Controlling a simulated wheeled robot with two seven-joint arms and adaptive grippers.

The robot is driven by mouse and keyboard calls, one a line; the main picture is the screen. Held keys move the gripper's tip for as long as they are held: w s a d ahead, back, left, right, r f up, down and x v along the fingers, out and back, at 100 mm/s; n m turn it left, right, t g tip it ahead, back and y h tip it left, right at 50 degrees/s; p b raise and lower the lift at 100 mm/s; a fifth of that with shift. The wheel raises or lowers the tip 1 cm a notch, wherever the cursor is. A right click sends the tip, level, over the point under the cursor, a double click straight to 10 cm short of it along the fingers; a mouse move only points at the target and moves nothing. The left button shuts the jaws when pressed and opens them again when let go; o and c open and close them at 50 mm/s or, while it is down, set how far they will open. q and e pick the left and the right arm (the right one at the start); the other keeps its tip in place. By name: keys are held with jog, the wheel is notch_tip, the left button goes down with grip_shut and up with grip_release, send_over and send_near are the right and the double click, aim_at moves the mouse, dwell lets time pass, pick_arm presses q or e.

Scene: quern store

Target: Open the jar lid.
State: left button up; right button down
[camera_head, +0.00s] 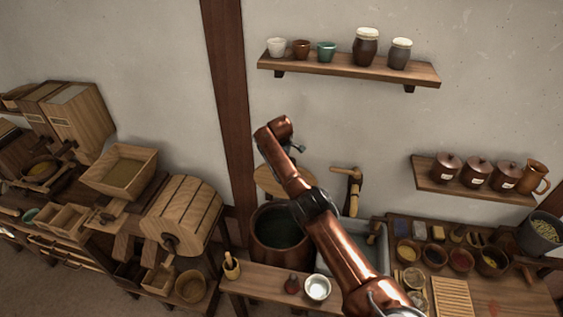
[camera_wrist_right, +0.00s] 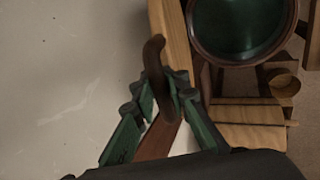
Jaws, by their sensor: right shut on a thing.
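The jar (camera_head: 281,232) is a wide dark brown vessel, and its mouth stands open with a dark green inside. Its round mouth also shows in the right wrist view (camera_wrist_right: 240,28). The pale wooden lid (camera_head: 268,181) is raised at the jar's back, tilted up towards the wall; the right wrist view shows it nearly edge-on (camera_wrist_right: 172,38). My right gripper (camera_wrist_right: 168,92), with green fingers, is shut on the dark brown lid handle (camera_wrist_right: 154,58). In the head view my right arm hides part of the lid and jar. My left gripper is not in view.
A sink (camera_head: 358,245) with a wooden tap (camera_head: 350,185) lies right of the jar. A white bowl (camera_head: 317,288) and a mortar (camera_head: 231,266) stand on the front ledge. A wooden drum (camera_head: 183,213) is to the left. A shelf of pots (camera_head: 345,70) hangs above.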

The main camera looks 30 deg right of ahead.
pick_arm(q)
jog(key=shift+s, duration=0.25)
pick_arm(e)
jog(key=shift+d+r, duration=0.2)
jog(key=c, duration=2.1)
grip_release()
jog(key=shift+s+a, duration=0.1)
jog(key=shift+s, duration=0.05)
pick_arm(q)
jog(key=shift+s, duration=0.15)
pick_arm(e)
jog(key=shift+o, duration=0.8)
jog(key=shift+a+f, duration=0.1)
jog(key=shift+a, duration=0.05)
jog(key=v, duration=1.2)
